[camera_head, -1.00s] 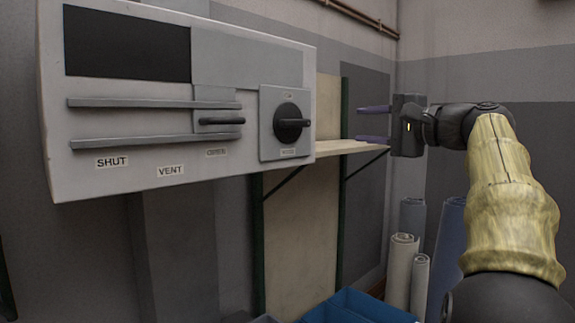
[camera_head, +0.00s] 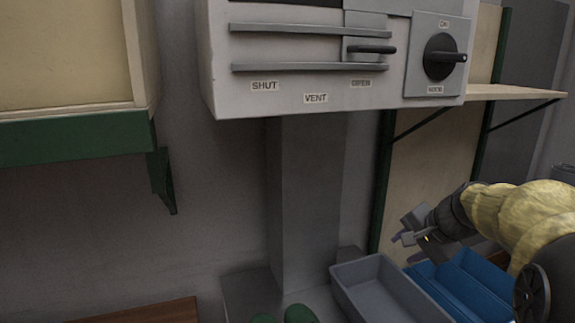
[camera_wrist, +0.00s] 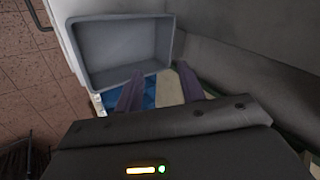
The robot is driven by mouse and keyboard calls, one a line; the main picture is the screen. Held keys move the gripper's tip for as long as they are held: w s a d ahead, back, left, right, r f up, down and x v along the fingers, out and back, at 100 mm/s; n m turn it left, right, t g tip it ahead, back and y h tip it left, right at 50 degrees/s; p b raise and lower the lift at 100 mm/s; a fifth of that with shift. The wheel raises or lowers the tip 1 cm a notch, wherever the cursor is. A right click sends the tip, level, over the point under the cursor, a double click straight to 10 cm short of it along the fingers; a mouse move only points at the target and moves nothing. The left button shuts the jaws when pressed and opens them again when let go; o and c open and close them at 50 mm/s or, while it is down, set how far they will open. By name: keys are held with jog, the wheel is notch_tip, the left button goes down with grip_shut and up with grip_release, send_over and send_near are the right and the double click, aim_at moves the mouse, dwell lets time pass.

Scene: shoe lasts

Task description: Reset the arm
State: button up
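My gripper (camera_head: 403,238) is low at the right in the head view, over the blue bins and beside the grey bin. In the wrist view its two purple fingers (camera_wrist: 160,92) stand apart with nothing between them. My arm in its yellowish sleeve comes in from the right edge.
A grey bin (camera_head: 345,273) and blue bins (camera_head: 462,285) stand below my gripper. A wall-mounted grey panel (camera_head: 238,75) has a slider at the OPEN label and a dark knob (camera_head: 441,57). A shelf (camera_head: 510,92) is at right, a cream cabinet (camera_head: 60,55) at left. Green objects (camera_head: 299,313) lie at the bottom.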

jog(key=s+a+f+n+g+h, duration=0.1)
jog(key=s+a+f+n+g, duration=0.1)
jog(key=s+a+f+n, duration=0.3)
jog(key=s+a+f+n+g+h, duration=0.1)
jog(key=s+a+f+n, duration=0.4)
jog(key=s+f, duration=0.8)
jog(key=shift+a+f+n+g+h, duration=0.3)
jog(key=shift+a+f+n+g, duration=0.15)
jog(key=shift+g, duration=0.25)
